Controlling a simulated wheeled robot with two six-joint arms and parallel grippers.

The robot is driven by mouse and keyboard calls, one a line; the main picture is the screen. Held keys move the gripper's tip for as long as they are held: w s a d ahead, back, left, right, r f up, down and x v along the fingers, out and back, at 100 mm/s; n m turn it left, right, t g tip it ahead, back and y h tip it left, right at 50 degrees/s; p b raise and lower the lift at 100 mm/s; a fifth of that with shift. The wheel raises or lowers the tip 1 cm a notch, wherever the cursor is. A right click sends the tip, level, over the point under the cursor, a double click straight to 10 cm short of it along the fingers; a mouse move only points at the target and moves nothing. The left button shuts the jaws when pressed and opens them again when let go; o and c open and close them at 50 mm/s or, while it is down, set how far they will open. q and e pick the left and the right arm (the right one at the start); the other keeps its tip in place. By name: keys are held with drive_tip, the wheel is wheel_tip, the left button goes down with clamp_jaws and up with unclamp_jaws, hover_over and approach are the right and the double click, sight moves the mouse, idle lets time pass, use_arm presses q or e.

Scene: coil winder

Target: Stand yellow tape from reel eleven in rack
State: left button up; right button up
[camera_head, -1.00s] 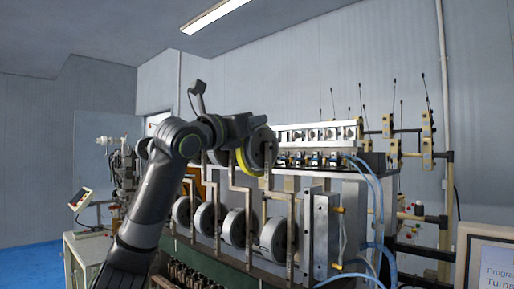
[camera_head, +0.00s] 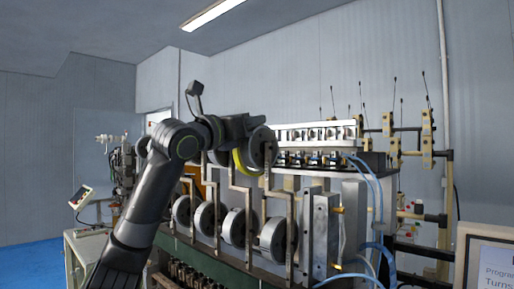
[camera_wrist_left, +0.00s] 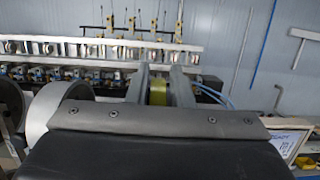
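The yellow tape (camera_head: 239,163) is a thin yellow ring beside a grey reel (camera_head: 262,148) in the upper row of the machine. My left gripper (camera_head: 236,145) is at it, its fingers largely hidden by the arm in the head view. In the left wrist view, the yellow tape (camera_wrist_left: 158,92) sits between the two grey fingers of my left gripper (camera_wrist_left: 160,86), which appear closed on its sides. Much of the ring is hidden by the gripper body. I cannot make out which part is the rack. My right gripper is not in view.
Several grey reels (camera_head: 272,238) hang in a lower row behind upright metal bars (camera_head: 292,235). A row of small dark cylinders (camera_head: 190,275) stands below. Blue hoses (camera_head: 378,205) run at the right. A framed screen (camera_head: 490,262) is at the lower right.

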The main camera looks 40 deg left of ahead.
use_arm(q)
drive_tip(key=shift+f+p, duration=0.15)
drive_tip(key=shift+p, duration=0.15)
idle(0.5)
drive_tip(key=shift+c, duration=0.3)
clamp_jaws()
idle(0.4)
drive_tip(key=shift+p, duration=0.6)
drive_tip(key=shift+r, duration=0.3)
drive_tip(key=shift+a, duration=0.1)
idle(0.5)
drive_tip(key=shift+w+a, duration=0.1)
drive_tip(key=shift+a, duration=2.25)
